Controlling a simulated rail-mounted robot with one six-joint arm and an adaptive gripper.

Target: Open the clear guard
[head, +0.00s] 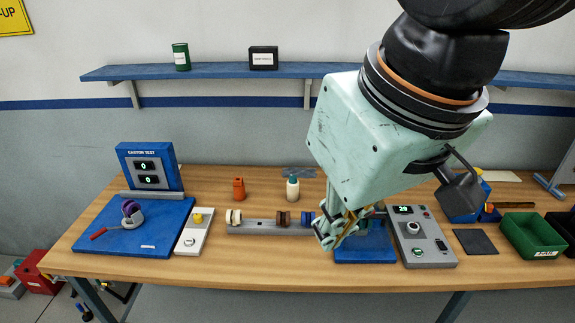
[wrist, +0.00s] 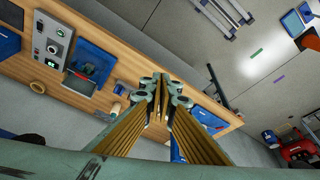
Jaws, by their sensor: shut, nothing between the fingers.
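My gripper (head: 330,238) is shut and empty, its fingers pointing down in front of the blue fixture base (head: 365,256). The wrist view shows the closed fingertips (wrist: 163,84) with nothing between them. The blue fixture also shows in the wrist view (wrist: 84,80), apart from the fingertips, with a dark part in it. I cannot make out the clear guard for certain; my gripper and wrist hide much of the fixture in the head view. A grey control box (head: 432,252) with a lit display, a round knob and buttons stands right of the fixture.
A grey rail (head: 262,228) with coloured rollers lies left of my gripper. An orange bottle (head: 238,189) and white bottle (head: 292,189) stand behind it. A blue test station (head: 150,166) is at the left. A green bin (head: 531,236) is at the right. The table's front strip is clear.

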